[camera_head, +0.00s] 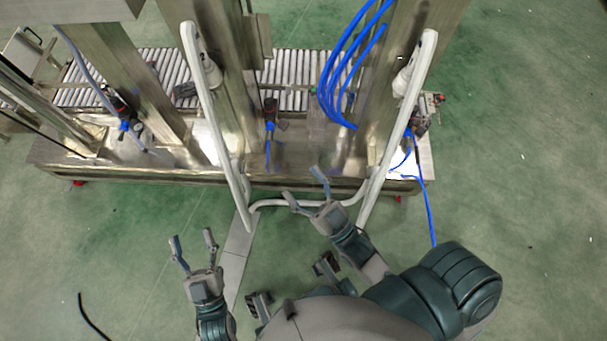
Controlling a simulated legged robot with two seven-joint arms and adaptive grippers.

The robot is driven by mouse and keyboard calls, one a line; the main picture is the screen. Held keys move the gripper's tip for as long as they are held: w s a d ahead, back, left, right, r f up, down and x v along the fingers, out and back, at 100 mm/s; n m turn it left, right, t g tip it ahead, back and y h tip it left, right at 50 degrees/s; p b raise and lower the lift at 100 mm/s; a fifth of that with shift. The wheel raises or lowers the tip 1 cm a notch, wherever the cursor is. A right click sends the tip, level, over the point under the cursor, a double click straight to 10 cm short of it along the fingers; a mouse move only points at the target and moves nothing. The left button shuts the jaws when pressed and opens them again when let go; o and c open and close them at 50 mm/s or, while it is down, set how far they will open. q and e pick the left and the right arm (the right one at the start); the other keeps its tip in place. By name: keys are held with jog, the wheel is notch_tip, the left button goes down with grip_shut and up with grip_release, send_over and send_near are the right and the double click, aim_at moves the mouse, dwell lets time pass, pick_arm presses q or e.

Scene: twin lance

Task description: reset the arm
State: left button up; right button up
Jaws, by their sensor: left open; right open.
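My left gripper (193,248) is open and empty, low in the left half of the head view. Its fingers point up the picture, over the green floor. My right gripper (303,187) is open and empty, close to the lower bar of a white tubular frame (212,120). Its fingers overlap that bar in the picture. I cannot tell whether they touch it. My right arm bends in from the lower right. The twin lances are not clearly told apart from the frame's two long side tubes.
A metal machine base (190,160) with upright columns stands ahead. A roller conveyor (290,75) runs behind the columns. Blue hoses (335,75) hang at the right, and one blue hose (428,205) drops toward the floor. A black cable (92,318) lies at lower left. The green floor (530,180) is clear at right.

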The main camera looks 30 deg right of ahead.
pick_arm(q)
jog(key=shift+d, duration=0.1)
pick_arm(e)
jog(key=shift+d, duration=0.1)
jog(key=shift+f, duration=0.1)
